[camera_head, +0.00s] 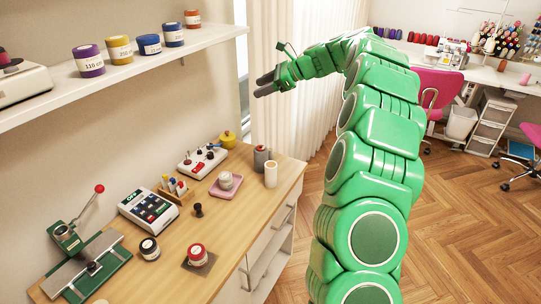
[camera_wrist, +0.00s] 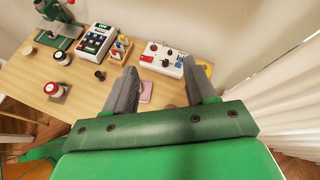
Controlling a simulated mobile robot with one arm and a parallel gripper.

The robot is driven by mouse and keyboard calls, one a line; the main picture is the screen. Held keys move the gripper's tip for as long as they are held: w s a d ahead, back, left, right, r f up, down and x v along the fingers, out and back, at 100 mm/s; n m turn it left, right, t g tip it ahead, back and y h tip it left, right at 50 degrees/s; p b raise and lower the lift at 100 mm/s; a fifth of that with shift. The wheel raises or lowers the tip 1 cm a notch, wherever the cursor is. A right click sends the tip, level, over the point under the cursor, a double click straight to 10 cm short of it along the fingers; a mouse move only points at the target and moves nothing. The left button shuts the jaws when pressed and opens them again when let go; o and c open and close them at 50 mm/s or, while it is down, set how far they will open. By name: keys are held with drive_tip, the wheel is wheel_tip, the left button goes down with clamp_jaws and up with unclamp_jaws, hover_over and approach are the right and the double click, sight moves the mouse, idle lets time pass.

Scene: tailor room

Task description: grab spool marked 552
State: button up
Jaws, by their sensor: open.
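The purple one's label seems to read 110; the other labels are too small to read, so I cannot tell which is marked 552. My gripper (camera_head: 257,86) is open and empty, in the air right of the shelf and above the workbench. Its spread fingers also show in the wrist view (camera_wrist: 159,66).
The shelf (camera_head: 150,62) also holds a white device at its left end. Below, the wooden workbench (camera_head: 205,226) carries a green press (camera_head: 88,262), a keypad box (camera_head: 148,208), a switch box (camera_head: 202,158), and a red-topped spool (camera_head: 197,254). A curtain hangs behind my gripper.

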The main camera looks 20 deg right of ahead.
sight(271, 152)
drive_tip(key=shift+w+d+f+m+t, duration=0.7)
drive_tip(key=shift+w+d+f+m, duration=0.95)
drive_tip(key=shift+d, duration=1.25)
drive_tip(key=shift+w+d+f+m+t, duration=0.7)
drive_tip(key=shift+w+d+f+m, duration=0.35)
drive_tip(key=shift+w+d, duration=1.45)
drive_tip(key=f, duration=1.7)
drive_tip(key=s+f, duration=0.1)
drive_tip(key=f, duration=0.8)
drive_tip(key=shift+d+f, duration=0.2)
drive_tip(key=shift+d, duration=0.1)
drive_tip(key=shift+s+f+x, duration=0.1)
drive_tip(key=shift+f+x, duration=0.05)
drive_tip(key=shift+x, duration=1.8)
drive_tip(key=shift+s+f+x, duration=0.1)
drive_tip(key=shift+f+x, duration=0.05)
drive_tip(key=shift+x, duration=1.85)
drive_tip(key=shift+c, duration=0.5)
drive_tip(key=c, duration=0.9)
drive_tip(key=shift+r, duration=0.1)
drive_tip(key=shift+c, duration=0.2)
